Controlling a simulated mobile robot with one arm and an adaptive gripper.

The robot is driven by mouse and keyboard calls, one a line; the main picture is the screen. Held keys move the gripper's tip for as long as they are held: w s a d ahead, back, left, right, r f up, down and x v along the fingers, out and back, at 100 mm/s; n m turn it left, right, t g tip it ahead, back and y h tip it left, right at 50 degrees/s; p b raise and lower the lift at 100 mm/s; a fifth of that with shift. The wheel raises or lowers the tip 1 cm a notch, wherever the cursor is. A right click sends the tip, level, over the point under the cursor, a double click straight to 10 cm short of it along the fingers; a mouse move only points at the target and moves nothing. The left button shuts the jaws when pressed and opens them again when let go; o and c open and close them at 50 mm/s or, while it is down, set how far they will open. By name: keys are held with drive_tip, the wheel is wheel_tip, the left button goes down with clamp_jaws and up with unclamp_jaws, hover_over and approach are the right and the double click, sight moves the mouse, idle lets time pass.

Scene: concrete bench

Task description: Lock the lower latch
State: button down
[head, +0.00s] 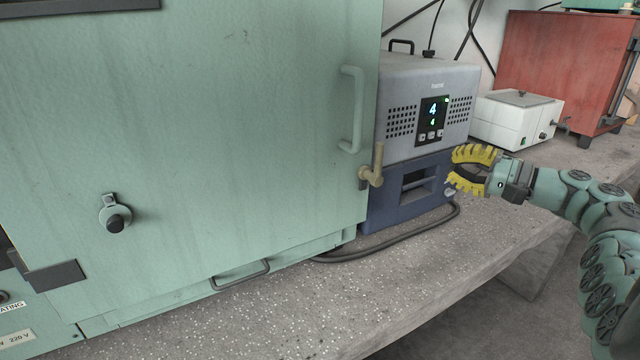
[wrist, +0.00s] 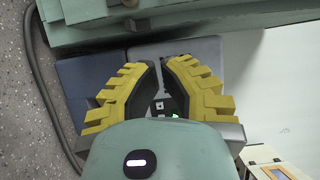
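The lower latch (head: 377,165) is a beige lever at the right edge of the large green door (head: 240,140), below the pale door handle (head: 353,110). Its lever arm points upward from its pivot. My gripper (head: 451,167) is open and empty, to the right of the latch and apart from it, in front of the grey-blue instrument. In the wrist view my gripper (wrist: 160,63) has its yellow fingers around a narrow empty gap.
The grey-blue instrument (head: 405,75) with a lit display stands right of the green cabinet. A black cable (head: 400,238) lies on the speckled bench (head: 320,300). A white box (head: 515,122) and a red cabinet (head: 555,60) stand farther back. The bench front is clear.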

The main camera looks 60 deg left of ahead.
drive_tip(key=shift+s+a+p, duration=0.75)
drive_tip(key=shift+s+a, duration=1.15)
drive_tip(key=shift+a, duration=0.3)
drive_tip(key=shift+s+a+p, duration=0.7)
drive_tip(key=shift+s+a, duration=1.2)
drive_tip(key=shift+a, duration=0.3)
